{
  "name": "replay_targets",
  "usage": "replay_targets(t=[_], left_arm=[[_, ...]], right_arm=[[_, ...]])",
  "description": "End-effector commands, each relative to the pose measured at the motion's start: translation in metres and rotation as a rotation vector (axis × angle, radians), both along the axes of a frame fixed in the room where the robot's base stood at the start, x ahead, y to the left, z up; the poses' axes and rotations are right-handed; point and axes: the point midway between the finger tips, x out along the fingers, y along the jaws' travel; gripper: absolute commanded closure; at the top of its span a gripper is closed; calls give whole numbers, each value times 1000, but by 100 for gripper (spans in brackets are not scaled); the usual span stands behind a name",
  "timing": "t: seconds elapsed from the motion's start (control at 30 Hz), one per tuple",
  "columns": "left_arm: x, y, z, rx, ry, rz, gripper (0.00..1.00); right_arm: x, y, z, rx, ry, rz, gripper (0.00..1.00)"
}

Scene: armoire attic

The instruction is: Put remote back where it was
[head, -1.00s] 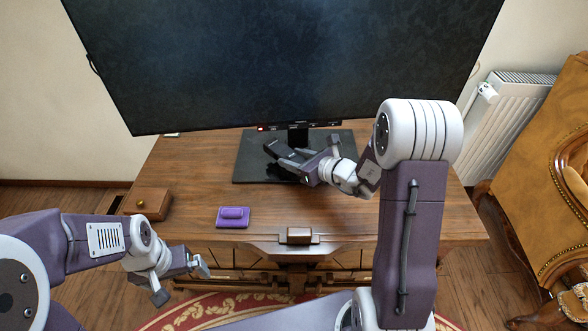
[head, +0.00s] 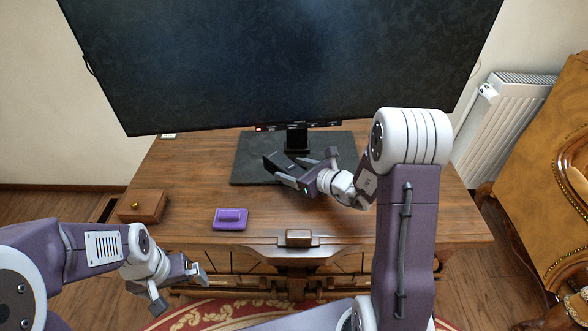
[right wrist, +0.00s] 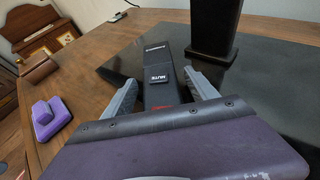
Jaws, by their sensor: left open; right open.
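The remote (right wrist: 160,78) is a long black bar with a "MUTE" label, in the right wrist view. It lies between the two open fingers of my right gripper (right wrist: 162,92), with a gap visible on each side. Its near end is hidden behind the gripper body. In the head view a dark bar that looks like the remote (head: 276,163) shows beside the fingers of my right gripper (head: 308,165), over the black monitor stand base (head: 250,160). I cannot tell whether it touches the base. My left gripper (head: 182,290) is open and empty, in front of the desk.
The large monitor (head: 290,65) stands at the back of the wooden desk (head: 190,185). A purple block (head: 230,219) and a brown box with a gold knob (head: 143,206) sit at the front left. A radiator (head: 510,115) and armchair (head: 540,200) stand at right.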

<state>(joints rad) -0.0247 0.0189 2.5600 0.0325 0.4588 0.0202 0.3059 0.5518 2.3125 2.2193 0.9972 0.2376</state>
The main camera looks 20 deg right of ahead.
Motion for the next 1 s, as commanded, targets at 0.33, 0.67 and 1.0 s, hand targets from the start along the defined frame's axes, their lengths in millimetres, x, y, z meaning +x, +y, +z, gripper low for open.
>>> replay_targets(t=[0.33,0.67,1.0], left_arm=[[0,0,23,0,0,0,2],[0,0,17,0,0,0,2],[0,0,13,0,0,0,2]], right_arm=[[-35,-22,25,2,1,-6,33],[-87,-50,42,-2,-8,-2,33],[-98,-54,50,0,0,1,33]])
